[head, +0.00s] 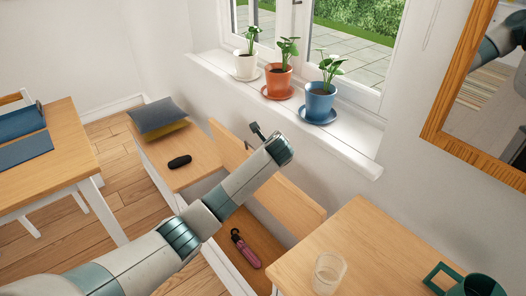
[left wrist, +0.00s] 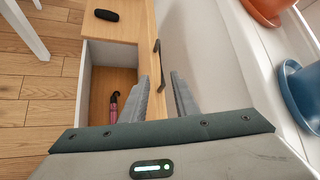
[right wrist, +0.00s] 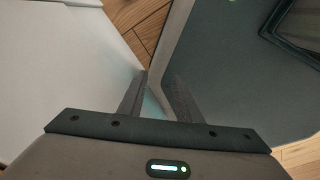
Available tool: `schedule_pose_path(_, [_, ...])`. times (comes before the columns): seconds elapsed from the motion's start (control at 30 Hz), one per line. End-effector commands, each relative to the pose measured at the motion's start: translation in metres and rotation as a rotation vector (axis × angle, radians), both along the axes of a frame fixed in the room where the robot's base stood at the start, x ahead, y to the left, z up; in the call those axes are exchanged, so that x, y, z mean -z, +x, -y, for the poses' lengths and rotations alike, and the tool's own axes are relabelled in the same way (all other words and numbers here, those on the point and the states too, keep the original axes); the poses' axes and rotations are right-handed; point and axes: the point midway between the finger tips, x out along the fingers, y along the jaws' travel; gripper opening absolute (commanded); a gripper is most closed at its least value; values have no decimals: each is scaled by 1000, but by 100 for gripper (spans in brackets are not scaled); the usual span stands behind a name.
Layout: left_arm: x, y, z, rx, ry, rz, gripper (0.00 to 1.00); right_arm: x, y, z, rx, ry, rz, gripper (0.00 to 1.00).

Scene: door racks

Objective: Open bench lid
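The bench lid (head: 295,200) is a wooden panel standing raised along the wall under the window. The bench compartment (left wrist: 98,88) is exposed, with a pink-purple bottle-like item (head: 245,248) lying inside; it also shows in the left wrist view (left wrist: 114,106). A dark handle (left wrist: 157,48) sits at the lid. My left gripper (left wrist: 165,85) is open beside the lid, its fingers near the lid's edge; contact cannot be told. In the head view my left arm hides part of the lid. My right gripper (right wrist: 155,85) is open and empty, away from the bench.
A dark object (head: 179,162) and cushions (head: 158,115) are on the fixed bench seat. Potted plants (head: 320,100) stand on the windowsill. A wooden table (head: 370,245) with a glass (head: 328,272) is at right. Another table (head: 65,165) is at left.

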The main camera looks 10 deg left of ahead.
Motion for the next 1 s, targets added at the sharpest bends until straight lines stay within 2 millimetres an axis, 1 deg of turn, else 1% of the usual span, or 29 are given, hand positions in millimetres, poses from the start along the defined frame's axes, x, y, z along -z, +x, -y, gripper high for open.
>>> schedule_pose_path(0.03, [-4, -5, 3, 1, 0, 2, 27, 2, 0, 0, 0, 0, 0, 31])
schedule_pose_path(0.2, [-17, -18, 10, 1, 0, 2, 27, 4, 0, 0, 0, 0, 0, 31])
schedule_pose_path(0.4, [-23, -26, 14, 0, -1, -1, 27, 5, 0, 0, 0, 0, 0, 31])
schedule_pose_path(0.9, [-24, -27, 14, 0, -1, -1, 27, 5, 0, -2, 1, 2, 1, 31])
schedule_pose_path(1.0, [-20, -28, 14, -3, -6, -3, 27, 5, 0, -2, 1, 2, 1, 31])
